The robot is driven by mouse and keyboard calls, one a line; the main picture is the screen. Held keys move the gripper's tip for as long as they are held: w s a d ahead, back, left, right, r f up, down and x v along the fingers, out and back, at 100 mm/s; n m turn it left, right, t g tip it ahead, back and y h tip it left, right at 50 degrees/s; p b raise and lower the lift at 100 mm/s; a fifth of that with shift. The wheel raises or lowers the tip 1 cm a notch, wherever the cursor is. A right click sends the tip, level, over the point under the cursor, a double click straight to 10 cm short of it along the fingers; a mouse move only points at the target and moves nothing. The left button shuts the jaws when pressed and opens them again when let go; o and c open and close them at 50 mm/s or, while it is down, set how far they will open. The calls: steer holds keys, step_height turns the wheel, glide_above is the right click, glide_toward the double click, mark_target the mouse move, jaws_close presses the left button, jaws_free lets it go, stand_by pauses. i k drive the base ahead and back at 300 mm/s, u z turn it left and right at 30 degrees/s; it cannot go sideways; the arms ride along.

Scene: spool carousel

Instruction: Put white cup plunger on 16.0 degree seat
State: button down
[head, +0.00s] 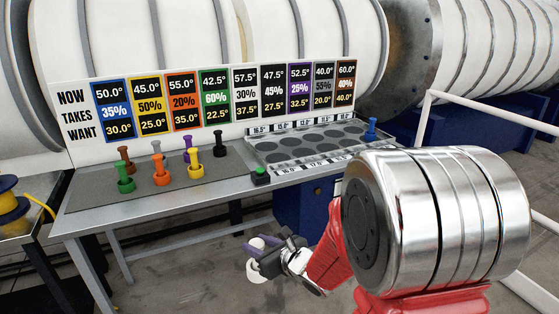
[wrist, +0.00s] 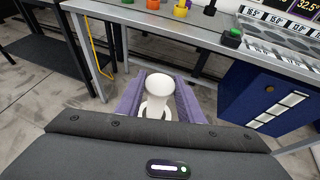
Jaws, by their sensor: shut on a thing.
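My gripper (head: 262,247) hangs low in front of the table, below the tabletop. In the wrist view its two purple fingers (wrist: 158,98) are shut on the white cup plunger (wrist: 158,85), whose round knob faces the camera and whose wide cup is lower between the fingers. In the head view the white plunger (head: 256,243) shows only as a small pale shape at the fingers. The seat tray (head: 268,158) is on the right part of the table, with dark round seats. A 16.0° label (head: 289,170) is at the left of its front strip; the seat near it looks empty.
Brown, green (head: 125,184), orange (head: 160,177), purple, yellow (head: 195,170) and black (head: 219,150) plungers stand on the left mat. A blue plunger (head: 370,130) stands at the tray's right end. A green button box (head: 260,176) is at the tray's front left corner. A label board (head: 70,125) stands behind.

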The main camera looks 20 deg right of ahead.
mark_target(278, 158)
steer(key=i, duration=0.9)
steer(key=u, duration=0.05)
